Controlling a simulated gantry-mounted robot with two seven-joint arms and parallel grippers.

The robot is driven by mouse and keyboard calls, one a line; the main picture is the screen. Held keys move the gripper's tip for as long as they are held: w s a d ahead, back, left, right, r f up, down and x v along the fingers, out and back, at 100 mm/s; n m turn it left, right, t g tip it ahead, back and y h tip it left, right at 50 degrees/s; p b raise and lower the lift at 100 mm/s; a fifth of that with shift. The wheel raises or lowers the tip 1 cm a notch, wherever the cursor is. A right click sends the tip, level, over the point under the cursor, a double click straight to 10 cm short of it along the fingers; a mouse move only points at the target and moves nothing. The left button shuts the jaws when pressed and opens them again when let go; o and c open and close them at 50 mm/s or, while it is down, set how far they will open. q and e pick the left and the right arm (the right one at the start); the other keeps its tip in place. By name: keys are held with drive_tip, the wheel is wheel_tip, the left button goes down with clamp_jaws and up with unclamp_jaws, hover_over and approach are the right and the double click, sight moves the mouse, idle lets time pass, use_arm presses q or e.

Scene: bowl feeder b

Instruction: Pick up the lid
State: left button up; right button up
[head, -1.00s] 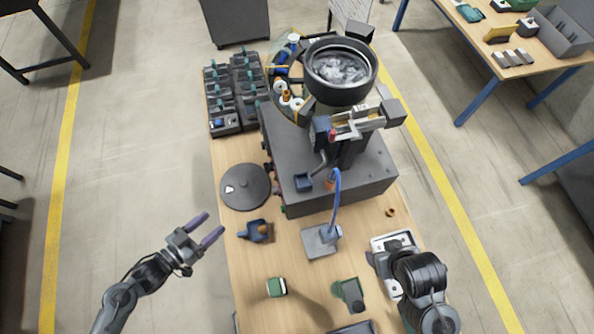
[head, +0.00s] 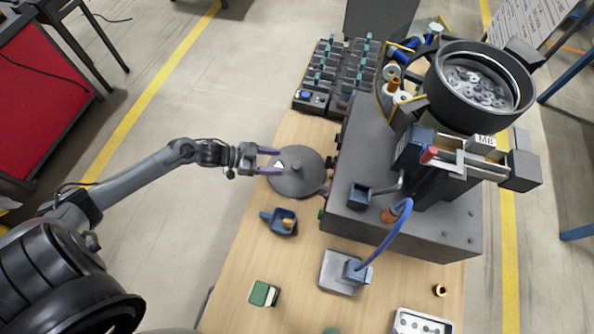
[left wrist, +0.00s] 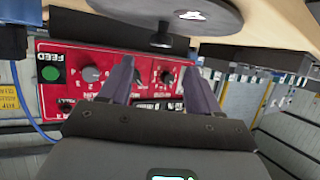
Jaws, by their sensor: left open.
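The lid is a dark grey round disc (head: 305,182) with a small knob in its middle and a pale mark near its left side. It lies on the wooden table, left of the feeder base. My left gripper (head: 275,160) is open and empty at the lid's left edge, its purple fingers pointing right toward the knob. In the left wrist view the lid (left wrist: 205,14) shows at the top, with the knob (left wrist: 160,39) hanging downward in the picture, beyond the open fingers (left wrist: 160,75). Contact with the lid cannot be told. My right gripper is not in view.
The feeder base (head: 345,190) with its bowl (head: 480,85) stands close right of the lid. Black bins (head: 312,100) lie behind it. A blue scoop-like part (head: 281,222) sits in front. A red control panel (left wrist: 85,60) shows in the left wrist view.

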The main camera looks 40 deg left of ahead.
sight(298, 165)
use_arm(q)
drive_tip(key=shift+f+b+x, duration=0.15)
drive_tip(key=shift+b+x, duration=0.15)
drive_tip(key=shift+x, duration=1.25)
drive_tip(key=shift+f+b+x, duration=0.15)
drive_tip(key=shift+b+x, duration=0.15)
drive_tip(key=shift+x, duration=1.25)
drive_tip(key=shift+s+a, duration=0.1)
drive_tip(key=shift+s, duration=0.05)
drive_tip(key=c, duration=1.1)
clamp_jaws()
drive_tip(key=shift+r, duration=0.15)
